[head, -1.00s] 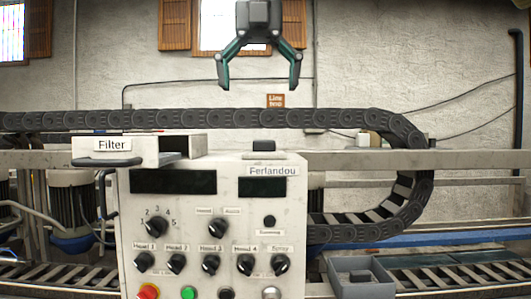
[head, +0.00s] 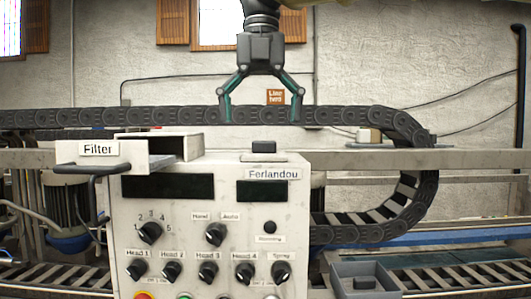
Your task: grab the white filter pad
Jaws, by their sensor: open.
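No white filter pad can be made out in the head view. A drawer labelled "Filter" (head: 85,155) sticks out from a pale housing (head: 160,137) at the upper left of the control box. A dark handle (head: 92,168) is on its front. The inside of the drawer is hidden from this angle. My gripper (head: 261,115) points down with its two fingers spread and nothing between them. In the picture it is above and right of the drawer, overlapping the cable chain behind the control box.
The control box (head: 190,225) with knobs and dark displays fills the lower middle. A small dark block (head: 263,148) sits on its top. A black cable chain (head: 340,116) runs across the back. A grey tray (head: 345,296) with a knob-like block stands at the lower right.

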